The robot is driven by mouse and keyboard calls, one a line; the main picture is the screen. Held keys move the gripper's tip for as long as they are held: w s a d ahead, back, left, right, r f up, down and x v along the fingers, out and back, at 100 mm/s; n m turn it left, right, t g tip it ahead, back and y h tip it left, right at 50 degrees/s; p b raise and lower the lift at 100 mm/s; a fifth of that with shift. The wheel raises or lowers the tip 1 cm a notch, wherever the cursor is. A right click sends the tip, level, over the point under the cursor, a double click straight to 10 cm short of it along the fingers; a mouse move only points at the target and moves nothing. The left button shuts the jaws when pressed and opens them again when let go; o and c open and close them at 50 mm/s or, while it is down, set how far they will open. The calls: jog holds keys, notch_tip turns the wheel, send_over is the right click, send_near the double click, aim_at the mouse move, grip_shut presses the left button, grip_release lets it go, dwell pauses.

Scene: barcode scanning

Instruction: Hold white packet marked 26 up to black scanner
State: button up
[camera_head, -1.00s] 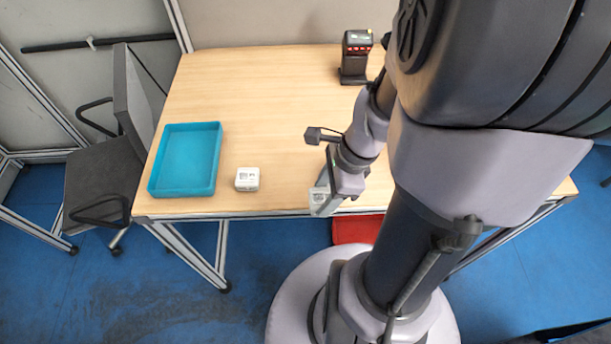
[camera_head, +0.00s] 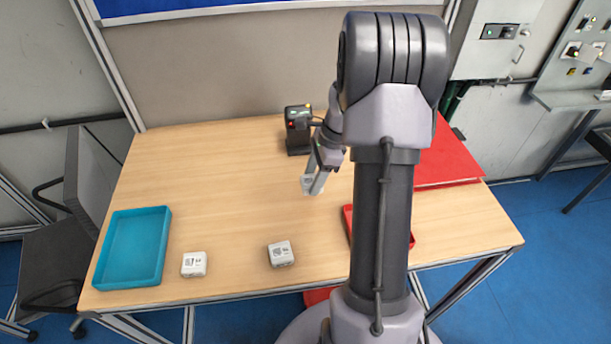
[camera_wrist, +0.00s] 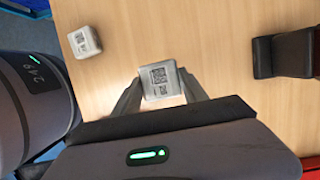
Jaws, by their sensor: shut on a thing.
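My gripper (camera_head: 312,186) is over the middle of the table, in front of the black scanner and a little right of it in the head view. In the wrist view it is shut on a white packet (camera_wrist: 159,81), with one finger on each side. The packet's face with a square code and small print is turned to the wrist camera; I cannot read its number. The black scanner (camera_head: 297,132) stands upright at the back of the table. It also shows at the right of the wrist view (camera_wrist: 282,54), apart from the packet.
Two other white packets lie near the table's front edge, one left (camera_head: 194,264) and one nearer the middle (camera_head: 281,253). A teal tray (camera_head: 103,268) is at the left. A red tray (camera_head: 348,222) and a red surface (camera_head: 450,160) are at the right. The table's left-middle is clear.

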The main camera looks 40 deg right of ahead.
aim_at(309, 174)
jog(key=shift+w+d+f, duration=0.15)
jog(key=shift+w+d, duration=0.3)
jog(key=shift+w+d+f+b, duration=0.35)
jog(key=shift+w+d+f, duration=0.05)
jog(key=shift+w+f, duration=0.4)
jog(key=shift+w+d+f+b, duration=0.4)
jog(key=shift+w+f, duration=0.25)
jog(key=shift+f, duration=0.25)
jog(key=shift+w+d+f+b, duration=0.35)
jog(key=shift+w+f, duration=0.4)
jog(key=shift+f, duration=0.1)
